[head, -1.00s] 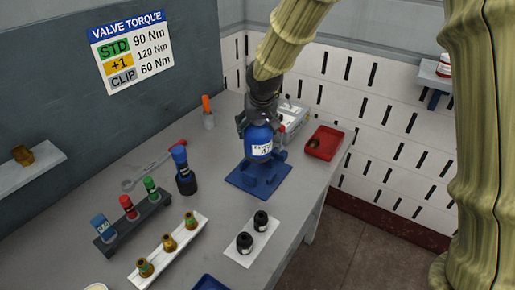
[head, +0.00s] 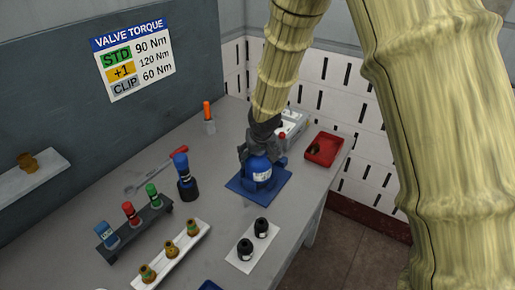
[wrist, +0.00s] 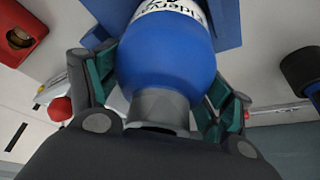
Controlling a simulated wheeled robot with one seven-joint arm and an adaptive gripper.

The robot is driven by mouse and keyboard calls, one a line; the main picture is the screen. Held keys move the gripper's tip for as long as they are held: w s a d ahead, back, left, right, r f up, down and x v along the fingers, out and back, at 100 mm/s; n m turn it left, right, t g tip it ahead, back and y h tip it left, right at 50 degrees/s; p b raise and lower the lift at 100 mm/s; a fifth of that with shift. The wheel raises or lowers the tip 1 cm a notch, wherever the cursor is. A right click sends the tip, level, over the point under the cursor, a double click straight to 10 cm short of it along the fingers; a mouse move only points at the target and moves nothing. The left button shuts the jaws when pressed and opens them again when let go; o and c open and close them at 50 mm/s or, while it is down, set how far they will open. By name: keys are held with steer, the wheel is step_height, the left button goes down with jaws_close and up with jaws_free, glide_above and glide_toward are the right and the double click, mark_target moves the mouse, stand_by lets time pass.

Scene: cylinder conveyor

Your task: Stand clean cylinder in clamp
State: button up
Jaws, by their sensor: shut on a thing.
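A blue cylinder (head: 258,167) with a white label and a grey neck is upright in the head view, low over the blue clamp base (head: 279,184) on the table. In the wrist view the cylinder (wrist: 165,60) fills the top middle, its grey neck towards me. My gripper (head: 257,150) is shut on the upper end of the cylinder, its teal-padded fingers on both sides in the wrist view (wrist: 160,95). The clamp's jaws cannot be told apart from the cylinder's lower end, so I cannot tell whether the cylinder rests in them.
A red tray (head: 323,149) and a grey box (head: 293,124) stand behind to the right. Two black caps on a white plate (head: 242,262), a valve rack and a dark socket rack are nearer.

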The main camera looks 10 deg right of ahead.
steer(key=shift+f, duration=0.1)
stand_by(0.3)
steer(key=o, duration=1.9)
steer(key=shift+b+v, duration=1.2)
steer(key=shift+v, duration=4.85)
steer(key=shift+s, duration=0.1)
